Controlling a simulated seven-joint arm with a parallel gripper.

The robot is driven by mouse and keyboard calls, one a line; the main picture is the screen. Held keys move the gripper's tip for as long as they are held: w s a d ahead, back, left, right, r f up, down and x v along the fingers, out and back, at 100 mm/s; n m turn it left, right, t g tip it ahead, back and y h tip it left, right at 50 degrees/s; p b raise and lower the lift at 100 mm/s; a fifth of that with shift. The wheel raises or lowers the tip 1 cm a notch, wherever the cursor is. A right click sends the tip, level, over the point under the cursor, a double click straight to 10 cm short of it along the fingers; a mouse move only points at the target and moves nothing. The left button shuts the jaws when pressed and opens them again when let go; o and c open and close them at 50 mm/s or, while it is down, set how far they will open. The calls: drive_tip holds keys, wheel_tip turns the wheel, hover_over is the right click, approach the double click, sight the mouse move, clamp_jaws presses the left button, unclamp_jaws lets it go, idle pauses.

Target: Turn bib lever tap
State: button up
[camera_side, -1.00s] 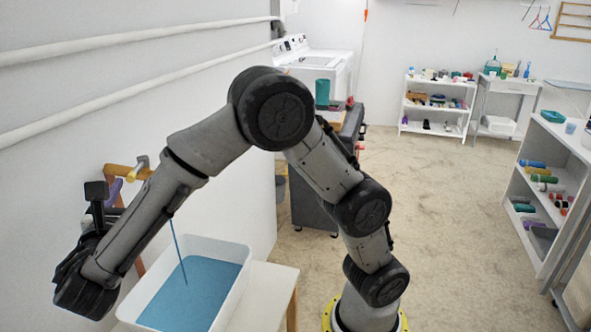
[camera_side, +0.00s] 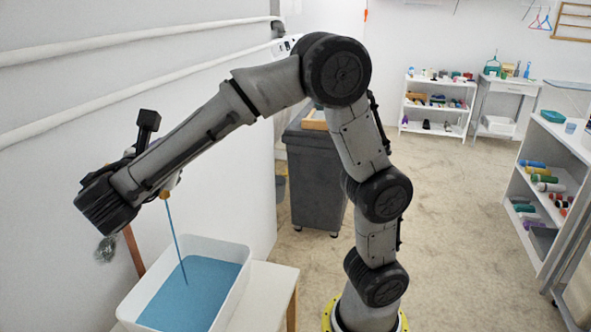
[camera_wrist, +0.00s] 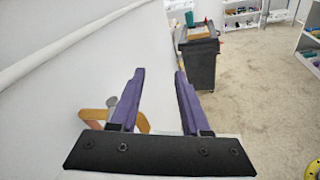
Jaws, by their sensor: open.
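The tap is mostly hidden behind my arm in the side view; a small brass spout end (camera_side: 164,194) shows below my forearm. A thin blue stream (camera_side: 176,240) runs from there into blue water in a white tub (camera_side: 240,292). In the wrist view, an orange-brown part of the tap (camera_wrist: 95,114) and a round grey knob (camera_wrist: 111,101) show behind and left of my left finger. My gripper (camera_wrist: 160,72) is open, with two purple fingers and nothing between the tips. Whether a finger touches the tap I cannot tell.
A copper-coloured pipe (camera_side: 133,251) and a grey mesh-like round thing (camera_side: 105,249) are beside the tub at the wall. The tub stands on a white table (camera_side: 272,283). A dark grey bin (camera_side: 314,180) is behind my arm. The floor beyond is clear.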

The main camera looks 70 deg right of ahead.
drive_tip(key=s+d+m+g+y, duration=0.3)
drive_tip(key=s+d+m, duration=0.1)
drive_tip(key=s+d, duration=0.5)
drive_tip(key=s+f+m+y, duration=0.5)
drive_tip(key=s+f+y, duration=0.1)
drive_tip(key=s, duration=0.4)
drive_tip(key=shift+d+f+m, duration=0.2)
drive_tip(key=shift+f+m, duration=0.1)
